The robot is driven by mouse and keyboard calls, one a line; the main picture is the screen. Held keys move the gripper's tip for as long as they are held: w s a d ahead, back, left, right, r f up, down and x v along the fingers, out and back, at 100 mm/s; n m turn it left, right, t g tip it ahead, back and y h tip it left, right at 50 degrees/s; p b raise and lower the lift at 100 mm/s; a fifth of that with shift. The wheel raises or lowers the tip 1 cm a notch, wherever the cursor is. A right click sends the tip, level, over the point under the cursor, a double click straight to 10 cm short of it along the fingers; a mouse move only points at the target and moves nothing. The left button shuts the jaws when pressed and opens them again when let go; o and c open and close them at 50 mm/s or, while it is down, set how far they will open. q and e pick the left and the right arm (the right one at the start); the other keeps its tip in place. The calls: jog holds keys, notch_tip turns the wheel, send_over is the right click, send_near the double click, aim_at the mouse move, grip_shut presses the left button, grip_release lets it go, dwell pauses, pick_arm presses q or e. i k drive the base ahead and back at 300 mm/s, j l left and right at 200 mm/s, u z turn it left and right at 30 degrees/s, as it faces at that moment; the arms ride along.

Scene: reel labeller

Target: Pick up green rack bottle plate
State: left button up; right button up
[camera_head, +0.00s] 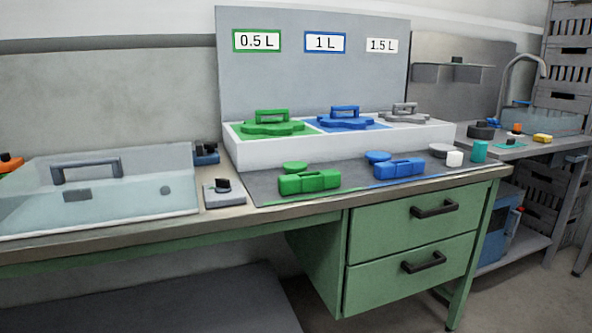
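A green plate with a handle on top (272,123) lies on the green area of a white raised stand (340,145), under the 0.5 L sign. A blue plate of like shape (345,118) lies to its right under the 1 L sign. A grey one (403,113) lies under the 1.5 L sign. A green block (309,181) and a green disc (295,167) are on the grey mat in front of the stand. Neither of my grippers is in view.
A clear-walled box (110,190) with a dark handle stands at the left of the bench. A small grey device (224,193) sits between it and the mat. A blue block (399,168) and small items lie at the right. Green drawers (410,245) are below.

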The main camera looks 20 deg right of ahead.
aim_at(290, 168)
jog(key=i+l+z, duration=0.6)
jog(key=i, duration=0.3)
jog(key=l, duration=0.1)
